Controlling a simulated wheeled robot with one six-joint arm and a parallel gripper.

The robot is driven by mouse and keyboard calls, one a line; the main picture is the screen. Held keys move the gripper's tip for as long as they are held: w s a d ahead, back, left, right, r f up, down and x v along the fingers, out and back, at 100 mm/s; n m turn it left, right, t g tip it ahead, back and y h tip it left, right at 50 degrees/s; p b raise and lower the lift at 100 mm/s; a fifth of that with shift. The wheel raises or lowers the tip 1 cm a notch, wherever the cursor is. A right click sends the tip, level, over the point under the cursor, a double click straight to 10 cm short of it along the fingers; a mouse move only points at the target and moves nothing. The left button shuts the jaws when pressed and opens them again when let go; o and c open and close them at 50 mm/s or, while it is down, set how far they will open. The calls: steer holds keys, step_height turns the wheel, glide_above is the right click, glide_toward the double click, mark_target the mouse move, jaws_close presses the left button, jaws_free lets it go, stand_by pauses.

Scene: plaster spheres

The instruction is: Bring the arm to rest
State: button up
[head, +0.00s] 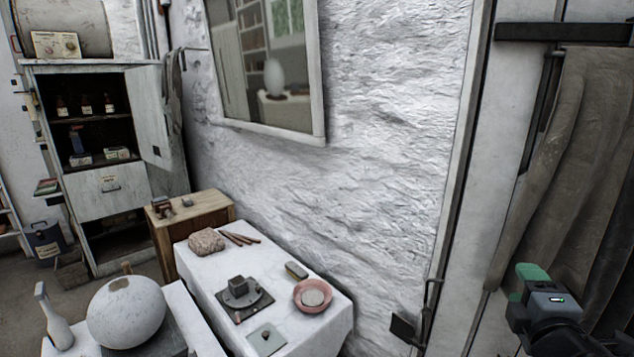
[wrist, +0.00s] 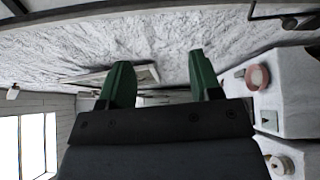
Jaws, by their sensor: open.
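My gripper (head: 532,283) is at the lower right in the head view, raised in front of the hanging brown cloth and well to the right of the white table. In the wrist view my gripper (wrist: 160,80) shows two green fingers spread apart with nothing between them. Only part of the arm behind it shows in the head view.
A white-topped table (head: 205,262) holds a pink bowl (head: 312,296), a dark stand (head: 243,292) and a clay lump (head: 207,242). A plaster sphere (head: 127,310) stands at the lower left. The cloth (head: 570,150) hangs close behind my gripper. An open cabinet (head: 100,185) stands far left.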

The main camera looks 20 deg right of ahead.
steer(key=w+f+m+g, duration=0.1)
steer(key=w+m+g, duration=0.1)
steer(key=w+m, duration=0.4)
steer(key=w+a+f+m+g+y, duration=0.3)
steer(key=w+a+f+m+y, duration=0.15)
steer(key=w+a+f, duration=0.45)
steer(key=s+a+f+g+y, duration=0.1)
steer(key=a+f+g+y, duration=0.1)
steer(key=a, duration=1)
steer(key=s+a+f+g+y, duration=0.1)
steer(key=a+f+g+y, duration=0.2)
steer(key=a, duration=0.9)
steer(key=shift+s+f+m+g+y+p, duration=0.3)
steer(key=shift+s+m+g+y+p, duration=0.1)
steer(key=shift+y, duration=0.65)
steer(key=shift+r, duration=0.3)
